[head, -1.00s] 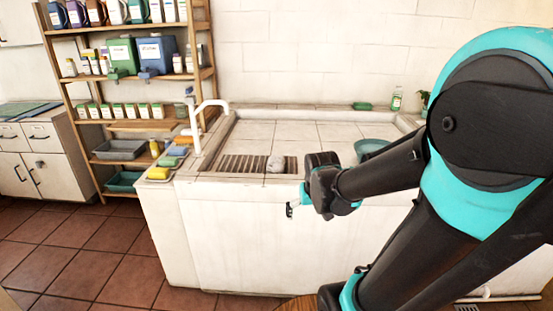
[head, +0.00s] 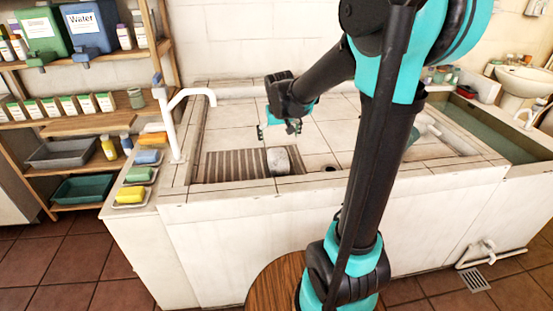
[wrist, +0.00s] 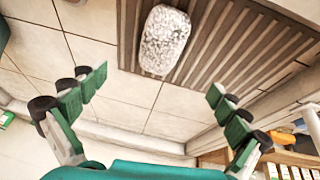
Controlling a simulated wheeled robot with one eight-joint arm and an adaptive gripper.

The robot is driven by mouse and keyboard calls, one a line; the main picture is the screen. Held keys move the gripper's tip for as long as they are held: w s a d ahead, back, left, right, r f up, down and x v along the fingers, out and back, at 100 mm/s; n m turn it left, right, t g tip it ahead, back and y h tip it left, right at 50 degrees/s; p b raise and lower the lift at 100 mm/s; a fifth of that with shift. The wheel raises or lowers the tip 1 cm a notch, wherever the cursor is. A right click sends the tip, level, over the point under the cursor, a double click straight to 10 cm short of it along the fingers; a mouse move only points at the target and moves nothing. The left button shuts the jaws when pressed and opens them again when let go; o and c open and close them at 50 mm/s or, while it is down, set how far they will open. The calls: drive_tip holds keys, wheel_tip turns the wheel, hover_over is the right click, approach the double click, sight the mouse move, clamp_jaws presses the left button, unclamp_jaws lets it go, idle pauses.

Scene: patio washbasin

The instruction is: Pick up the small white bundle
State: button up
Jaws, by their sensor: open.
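The small white bundle (head: 279,161) lies in the tiled basin, at the right end of the brown slatted drain board. In the wrist view the bundle (wrist: 165,40) is a rounded, speckled white-grey block at the top middle, resting on the edge of the slats. My gripper (head: 278,131) hangs over the basin, just behind the bundle in the head view. In the wrist view my gripper (wrist: 153,92) has its green fingers spread wide, with nothing between them. The bundle is beyond the fingertips and apart from them.
The slatted board (head: 232,164) lies beside a white tap (head: 175,120) at the basin's left. Soap dishes with yellow, blue and green sponges (head: 137,174) line the left ledge. The basin's front rim (head: 250,199) is raised. A shelf (head: 85,125) stands at left.

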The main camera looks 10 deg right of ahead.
sight(279, 157)
drive_tip(key=x, duration=1)
drive_tip(key=shift+w+f, duration=0.1)
drive_tip(key=shift+f, duration=0.3)
drive_tip(key=shift+x, duration=2.6)
drive_tip(key=shift+a, duration=0.1)
drive_tip(key=shift+r, duration=0.1)
drive_tip(key=c, duration=1.4)
